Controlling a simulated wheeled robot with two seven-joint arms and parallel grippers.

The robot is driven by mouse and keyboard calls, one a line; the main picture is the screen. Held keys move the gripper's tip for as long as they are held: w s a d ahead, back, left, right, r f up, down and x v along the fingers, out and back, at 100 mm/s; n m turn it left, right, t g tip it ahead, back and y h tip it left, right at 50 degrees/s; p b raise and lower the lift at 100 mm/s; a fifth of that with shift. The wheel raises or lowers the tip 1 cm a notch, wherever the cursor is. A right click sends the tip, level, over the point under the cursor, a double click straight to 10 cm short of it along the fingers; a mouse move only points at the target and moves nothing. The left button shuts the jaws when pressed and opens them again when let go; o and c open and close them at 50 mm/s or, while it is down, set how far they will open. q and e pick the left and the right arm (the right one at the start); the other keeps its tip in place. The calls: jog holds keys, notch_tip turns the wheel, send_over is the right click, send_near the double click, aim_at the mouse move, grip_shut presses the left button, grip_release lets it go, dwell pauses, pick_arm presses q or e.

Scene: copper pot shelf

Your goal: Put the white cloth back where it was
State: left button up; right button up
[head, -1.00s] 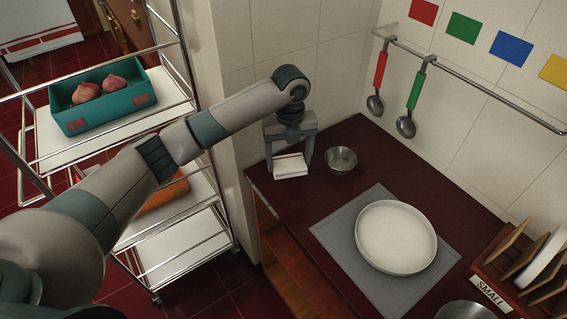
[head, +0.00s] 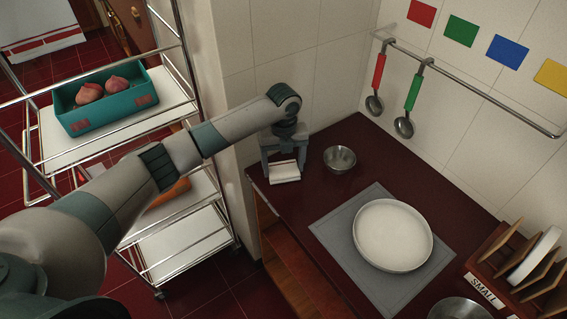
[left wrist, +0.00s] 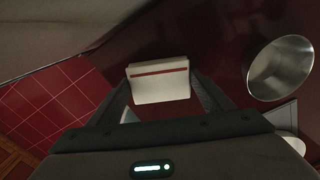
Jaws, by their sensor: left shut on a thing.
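The white cloth (head: 285,174) is a small folded piece at the far left corner of the dark red counter, left of a metal bowl. It also shows in the left wrist view (left wrist: 160,88), with a red stripe across it. My left gripper (head: 284,161) points down, shut on the cloth, with a finger at each side of it. In the left wrist view the fingers (left wrist: 172,95) flank the cloth. I cannot tell whether the cloth touches the counter. My right gripper is not in view.
The metal bowl (head: 340,159) stands close to the right of the gripper. A white plate (head: 392,235) lies on a grey mat (head: 330,228). A wall is behind the gripper. A wire cart (head: 184,247) with a teal crate (head: 78,121) stands left of the counter.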

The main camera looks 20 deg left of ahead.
aim_at(284, 168)
pick_arm(q)
jog(key=shift+f, duration=0.25)
jog(key=o, duration=0.9)
jog(key=shift+r, duration=0.1)
jog(key=shift+r+b, duration=2.05)
jog(key=shift+r, duration=4.05)
